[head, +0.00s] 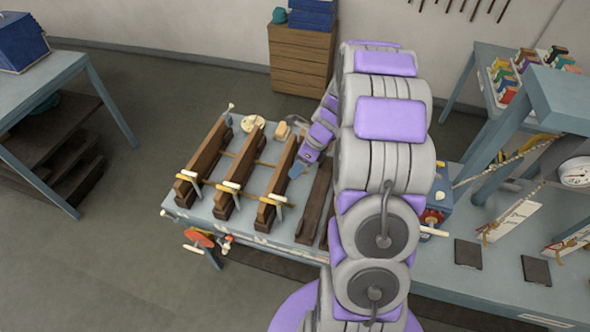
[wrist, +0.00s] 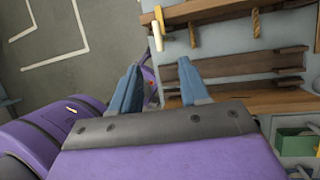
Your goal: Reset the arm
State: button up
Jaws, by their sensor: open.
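My arm (head: 388,140), grey with purple pads, rises through the middle of the head view and hides part of the workbench behind it. My gripper (head: 298,170) shows small at its far end, over the bench and near the dark wooden boards. In the wrist view my gripper (wrist: 161,85) has two blue fingers spread apart, with nothing between them. Whether the fingertips touch anything below cannot be told.
The blue-grey workbench (head: 190,212) carries several upright wooden boards (head: 237,163) with yellow bars. Flat dark boards (wrist: 240,64) lie near the fingers. A gauge (head: 575,172) and a frame (head: 560,100) stand at the right. Open floor (head: 90,270) lies at the left.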

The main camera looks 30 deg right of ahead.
dwell(0.5)
jog(key=s+a+r+n+g+h+b, duration=0.1)
jog(key=s+a+n+g+b, duration=0.2)
jog(key=s+a+n+b, duration=1)
jog(key=s+a+f+n+h+b, duration=0.1)
jog(key=s+a+f+n+b, duration=0.1)
jog(key=s+n+b, duration=0.2)
jog(key=s+a+f+n+h+b, duration=0.2)
jog(key=s+f+n+b, duration=0.1)
jog(key=s+n, duration=0.8)
jog(key=shift+s+a+g+h+b, duration=0.2)
jog(key=shift+s+g+h+b, duration=0.15)
jog(key=shift+s+b, duration=0.6)
jog(key=shift+s, duration=0.2)
